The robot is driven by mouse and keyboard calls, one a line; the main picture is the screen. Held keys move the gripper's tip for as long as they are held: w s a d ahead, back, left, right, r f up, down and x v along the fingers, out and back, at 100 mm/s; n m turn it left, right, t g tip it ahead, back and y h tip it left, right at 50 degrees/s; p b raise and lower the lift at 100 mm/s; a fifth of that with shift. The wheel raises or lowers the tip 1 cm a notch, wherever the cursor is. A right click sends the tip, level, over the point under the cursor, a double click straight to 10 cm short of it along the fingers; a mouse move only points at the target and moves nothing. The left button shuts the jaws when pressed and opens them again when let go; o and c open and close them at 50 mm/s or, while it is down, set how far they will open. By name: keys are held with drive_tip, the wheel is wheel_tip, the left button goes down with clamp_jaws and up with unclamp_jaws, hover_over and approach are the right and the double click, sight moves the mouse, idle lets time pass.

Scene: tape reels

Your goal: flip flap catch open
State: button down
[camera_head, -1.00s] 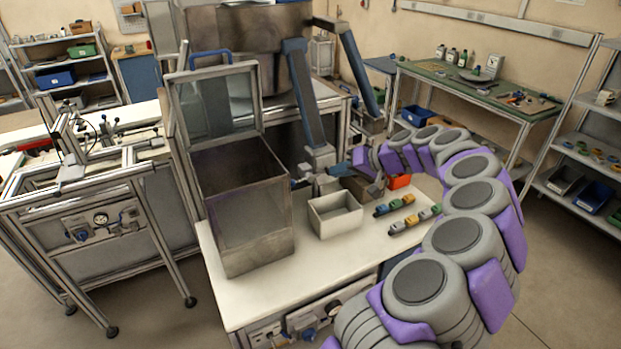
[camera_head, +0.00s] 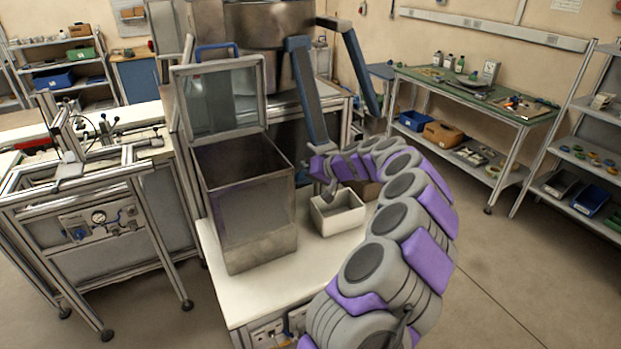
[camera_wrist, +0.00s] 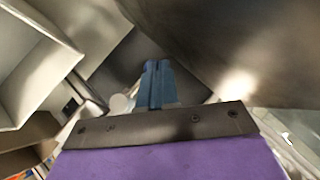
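A sloping chute (camera_head: 309,95) with blue sides comes down from the steel drum to just above the white bin (camera_head: 341,212). My gripper is at the chute's lower end in the head view, close above the bin. My own purple wrist parts cover this spot, so the flap and its catch cannot be made out clearly. In the wrist view, my gripper's blue fingers (camera_wrist: 155,68) appear together with a thin seam between them, and nothing shows held. A pale round knob-like part (camera_wrist: 120,103) lies just left of them; whether they touch is unclear. The bin's wall (camera_wrist: 62,78) is at left.
A tall grey box (camera_head: 250,225) with a raised clear lid (camera_head: 222,100) stands left of the bin on the white table (camera_head: 232,290). A green-topped bench (camera_head: 480,92) and a shelf rack are at right. Floor at right is clear.

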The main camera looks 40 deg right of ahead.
drive_tip(key=s+r+n+g+h+p, duration=0.1)
drive_tip(key=s+r+h, duration=0.3)
drive_tip(key=s+r, duration=0.7)
drive_tip(key=shift+s+a+n+g+h+p, duration=0.4)
drive_tip(key=shift+n+p, duration=0.4)
drive_tip(key=shift+p, duration=0.05)
idle(1.6)
